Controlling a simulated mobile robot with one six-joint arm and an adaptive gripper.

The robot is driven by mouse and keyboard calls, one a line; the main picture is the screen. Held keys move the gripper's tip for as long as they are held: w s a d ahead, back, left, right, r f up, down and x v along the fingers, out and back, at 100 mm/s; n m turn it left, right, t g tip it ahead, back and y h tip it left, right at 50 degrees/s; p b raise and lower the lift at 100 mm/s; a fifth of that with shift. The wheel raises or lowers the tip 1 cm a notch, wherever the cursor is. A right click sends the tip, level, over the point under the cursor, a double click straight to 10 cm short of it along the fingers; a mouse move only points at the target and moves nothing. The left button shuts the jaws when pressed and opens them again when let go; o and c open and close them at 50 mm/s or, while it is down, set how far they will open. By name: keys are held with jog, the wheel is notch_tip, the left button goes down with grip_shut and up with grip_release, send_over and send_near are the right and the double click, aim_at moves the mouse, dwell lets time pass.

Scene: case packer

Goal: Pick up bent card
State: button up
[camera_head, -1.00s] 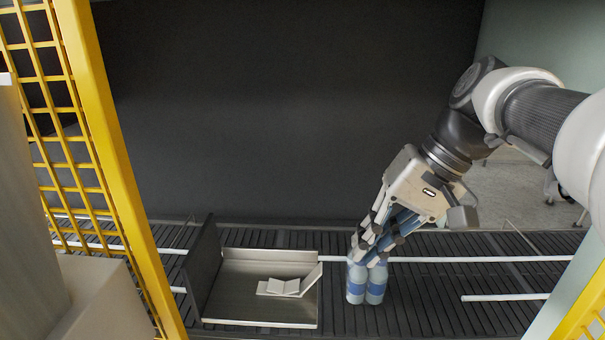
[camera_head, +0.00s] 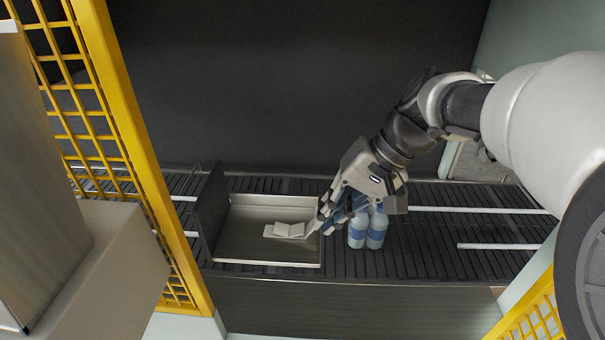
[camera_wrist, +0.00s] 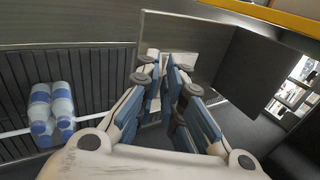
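The bent card (camera_head: 284,230) is a small pale folded piece lying in a shallow metal tray (camera_head: 240,249) on the conveyor. My gripper (camera_head: 318,219) is over the tray's right side, with its fingertips just right of the card in the head view. In the wrist view my gripper (camera_wrist: 164,66) has its fingers apart, converging toward the tips, and points at the tray (camera_wrist: 205,37). I see nothing held.
A dark upright panel (camera_head: 211,211) borders the tray's left side. White rails cross the conveyor (camera_head: 430,264). A yellow mesh guard (camera_head: 150,170) stands left.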

aim_at(305, 236)
jog(key=x, duration=0.5)
jog(key=shift+w, duration=0.25)
jog(key=shift+c, duration=0.3)
grip_shut()
jog(key=shift+r, duration=0.1)
